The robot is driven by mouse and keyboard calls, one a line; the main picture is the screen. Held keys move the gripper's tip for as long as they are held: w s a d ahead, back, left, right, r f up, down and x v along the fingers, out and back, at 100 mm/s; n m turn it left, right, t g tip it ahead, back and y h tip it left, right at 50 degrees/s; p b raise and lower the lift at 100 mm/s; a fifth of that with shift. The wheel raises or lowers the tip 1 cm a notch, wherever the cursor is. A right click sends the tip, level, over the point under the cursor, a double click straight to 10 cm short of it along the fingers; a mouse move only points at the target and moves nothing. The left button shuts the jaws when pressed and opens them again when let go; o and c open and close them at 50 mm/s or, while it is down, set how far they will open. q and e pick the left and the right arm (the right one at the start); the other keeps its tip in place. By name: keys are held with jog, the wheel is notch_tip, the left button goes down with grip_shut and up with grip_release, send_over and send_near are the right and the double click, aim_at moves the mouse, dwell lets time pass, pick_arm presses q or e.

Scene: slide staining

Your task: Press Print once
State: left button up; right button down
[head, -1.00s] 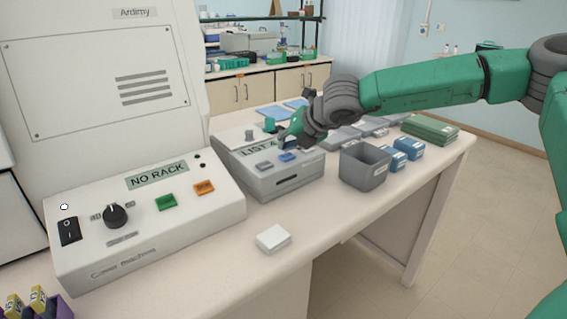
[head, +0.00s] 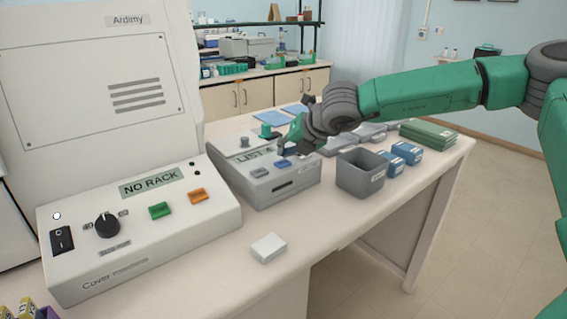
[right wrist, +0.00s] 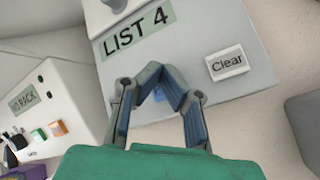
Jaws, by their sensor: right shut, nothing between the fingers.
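The grey machine (head: 262,192) with a "LIST 4" display stands on the table in the middle of the head view. It has a grey button (head: 259,172) and a blue button (head: 283,164); their labels are too small to read there. In the right wrist view a pale button (right wrist: 227,63) reads "Clear", right of my fingers. No Print label is readable. My right gripper (head: 291,146) is shut and empty, over the machine's top beside the display; its fingers (right wrist: 163,73) hide part of the panel. I cannot tell whether they touch it. My left gripper is out of view.
A white cover machine (head: 140,240) with "NO RACK" display stands left. A small white box (head: 268,247) lies at the table's front. A grey bin (head: 358,176), blue boxes (head: 406,153) and green stack (head: 430,134) stand right.

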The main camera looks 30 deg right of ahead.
jog(key=shift+d, duration=0.1)
jog(key=shift+a, duration=0.5)
jog(key=shift+a+b, duration=0.35)
jog(key=shift+a, duration=0.25)
jog(key=shift+a+f, duration=0.1)
jog(key=shift+a, duration=0.05)
jog(key=shift+s+d+f, duration=0.1)
jog(key=shift+d+f, duration=0.05)
jog(key=shift+d, duration=0.55)
jog(key=shift+a, duration=0.55)
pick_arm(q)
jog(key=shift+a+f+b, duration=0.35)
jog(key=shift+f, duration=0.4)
pick_arm(e)
jog(key=shift+f, duration=0.15)
jog(key=shift+d+f, duration=0.1)
